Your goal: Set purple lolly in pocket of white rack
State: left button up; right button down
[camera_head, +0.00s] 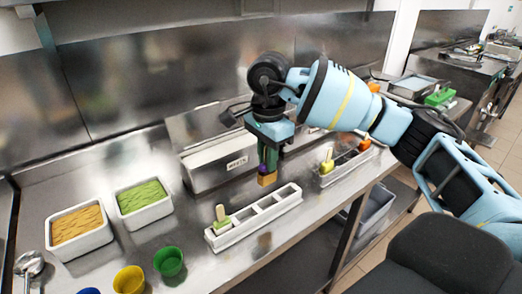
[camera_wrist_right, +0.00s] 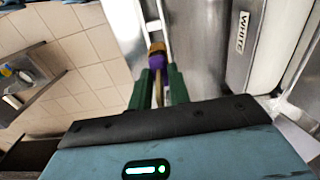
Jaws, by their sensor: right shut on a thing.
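My right gripper (camera_head: 268,158) is shut on the purple lolly (camera_head: 263,169), which hangs below the fingers with an orange-brown end lowest. In the right wrist view the lolly's purple part (camera_wrist_right: 155,61) shows past the green fingers (camera_wrist_right: 158,85), with its stick between them. The white rack (camera_head: 236,238) lies on the steel counter below the gripper. Part of the rack (camera_wrist_right: 141,14) shows in the wrist view. My left gripper is not in view.
A steel box labelled WHITE (camera_wrist_right: 233,50) stands behind the rack. A second rack (camera_head: 325,182) with yellow-green and orange lollies stands to the right. Tubs of orange (camera_head: 80,251) and green (camera_head: 147,219) stuff and coloured cups (camera_head: 169,263) stand left. The counter's front edge is close to the rack.

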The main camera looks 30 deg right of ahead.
aim_at(268, 183)
jog(key=shift+s, duration=0.3)
jog(key=shift+f+b, duration=0.5)
jog(key=shift+f, duration=0.9)
jog(key=shift+f+b, duration=0.45)
jog(key=shift+f, duration=0.8)
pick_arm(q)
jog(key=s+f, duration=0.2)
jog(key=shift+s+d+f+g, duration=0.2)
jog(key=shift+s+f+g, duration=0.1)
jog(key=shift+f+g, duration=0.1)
pick_arm(e)
jog(key=shift+f, duration=0.3)
jog(key=shift+w, duration=0.1)
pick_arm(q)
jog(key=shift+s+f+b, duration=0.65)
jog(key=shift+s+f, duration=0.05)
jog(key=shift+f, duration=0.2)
pick_arm(e)
jog(key=shift+f, duration=2)
jog(key=c, duration=1.2)
grip_release()
jog(key=shift+c, duration=0.2)
